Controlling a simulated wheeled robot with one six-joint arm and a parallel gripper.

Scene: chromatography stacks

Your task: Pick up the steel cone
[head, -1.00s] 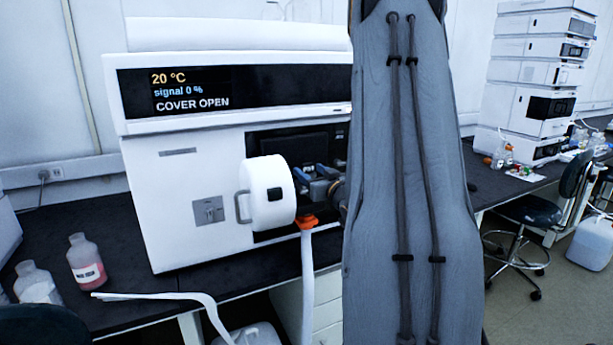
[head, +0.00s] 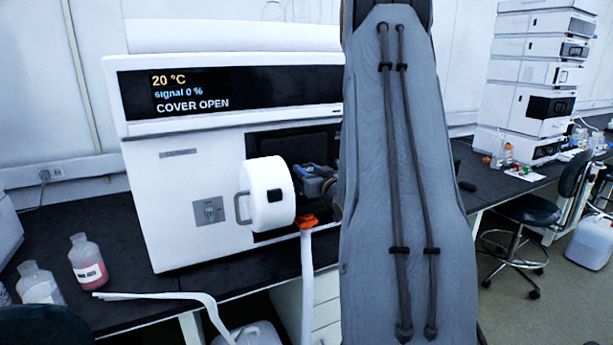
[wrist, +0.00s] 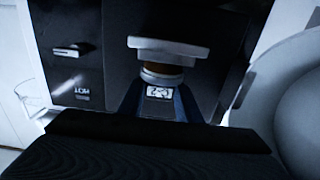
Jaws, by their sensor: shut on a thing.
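In the wrist view, a pale metal part with a wide flange (wrist: 168,48), a brown band and a ring below looks like the steel cone. It lies in front of a dark instrument face. My gripper (wrist: 158,98) reaches up to it with blue-edged fingers and is shut on it; the exact contact is hard to make out. A small label shows between the fingers. In the head view my gripper (head: 317,182) is partly visible at the instrument's dark opening, mostly hidden behind my forearm. The cone cannot be made out there.
The white instrument (head: 190,200) reads "COVER OPEN". Its round white cover (head: 268,195) swings out close left of my gripper and also shows at right in the wrist view (wrist: 300,105). An orange fitting with a white tube (head: 307,270) hangs below. Bottles (head: 88,262) stand at left.

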